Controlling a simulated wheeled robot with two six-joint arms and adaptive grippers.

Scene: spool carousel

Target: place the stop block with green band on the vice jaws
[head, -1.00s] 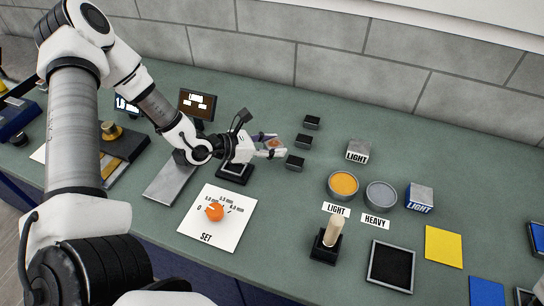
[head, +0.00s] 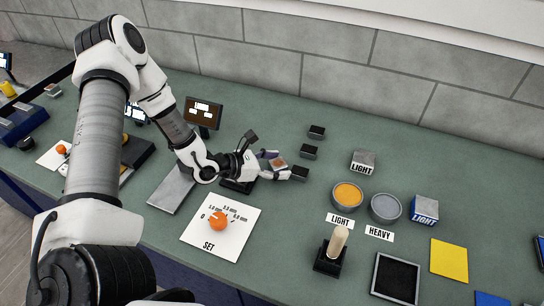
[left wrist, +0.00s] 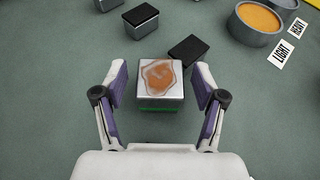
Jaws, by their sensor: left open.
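In the left wrist view, a block (left wrist: 160,78) with a silver top, an orange-brown patch and a green band low on its near side stands between the fingers of my left gripper (left wrist: 160,95). Both fingers are apart from it, with a gap on each side. In the head view my left gripper (head: 282,166) is low over the bench, and the block's orange-brown top (head: 279,163) shows between its fingers. I cannot clearly make out the vice jaws. My right gripper is not in view.
Dark-topped blocks (head: 317,131) stand near the gripper, one close by its fingertips (head: 300,172). To the right are an orange-filled dish (head: 348,194), a grey dish (head: 385,208) and LIGHT blocks (head: 363,163). In front are a SET dial card (head: 235,232) and a wooden-handled stamp (head: 337,242).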

